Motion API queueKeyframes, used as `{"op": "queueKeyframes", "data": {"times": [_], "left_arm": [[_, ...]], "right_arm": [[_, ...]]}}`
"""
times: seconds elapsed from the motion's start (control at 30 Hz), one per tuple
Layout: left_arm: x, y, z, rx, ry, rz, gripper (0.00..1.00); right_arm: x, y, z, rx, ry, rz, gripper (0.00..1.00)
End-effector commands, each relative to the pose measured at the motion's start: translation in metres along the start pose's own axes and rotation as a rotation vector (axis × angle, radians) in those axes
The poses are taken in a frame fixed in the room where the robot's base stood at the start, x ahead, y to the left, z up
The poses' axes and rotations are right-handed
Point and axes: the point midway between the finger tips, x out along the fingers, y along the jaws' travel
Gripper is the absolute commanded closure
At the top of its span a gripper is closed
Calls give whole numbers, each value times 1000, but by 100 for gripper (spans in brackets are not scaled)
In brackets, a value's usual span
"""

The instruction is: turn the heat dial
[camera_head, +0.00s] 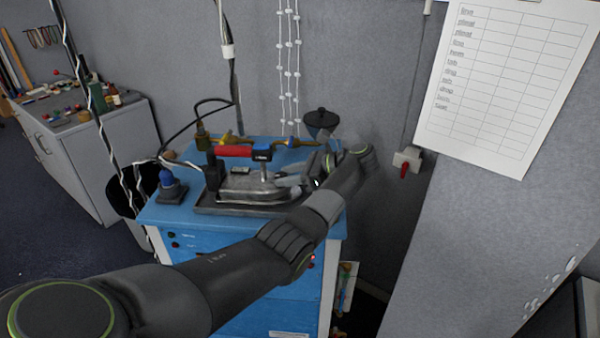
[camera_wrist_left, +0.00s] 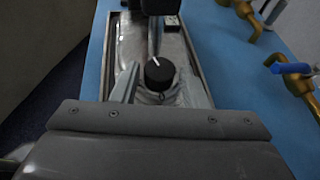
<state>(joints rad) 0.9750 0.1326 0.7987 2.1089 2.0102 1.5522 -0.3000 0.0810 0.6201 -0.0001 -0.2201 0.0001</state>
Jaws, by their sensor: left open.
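The heat dial (camera_wrist_left: 159,74) is a round black knob with a white pointer line, on top of a grey metal iron (camera_wrist_left: 130,42). In the head view the iron (camera_head: 250,184) sits in a dark tray on a blue cabinet; I cannot make out the dial there. My left gripper (camera_head: 290,183) reaches in from the right end of the iron, low over it. My right gripper is not in view.
The blue cabinet top (camera_head: 165,213) is partly bare at left. Brass valves (camera_wrist_left: 292,75) stand beside the tray. A blue-topped bottle-like item (camera_head: 170,187) stands left. A wall and hanging cables lie behind.

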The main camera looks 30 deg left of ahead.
Motion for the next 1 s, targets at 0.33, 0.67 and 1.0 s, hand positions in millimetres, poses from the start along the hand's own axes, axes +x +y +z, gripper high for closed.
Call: {"op": "queueKeyframes", "data": {"times": [0.33, 0.67, 1.0], "left_arm": [[-48, -1, 3, 5, 2, -2, 60], [-93, 0, 0, 3, 0, -2, 60], [-116, 0, -2, 2, 1, -1, 60]], "right_arm": [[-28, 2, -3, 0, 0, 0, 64], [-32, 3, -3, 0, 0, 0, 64], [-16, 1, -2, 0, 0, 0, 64]]}}
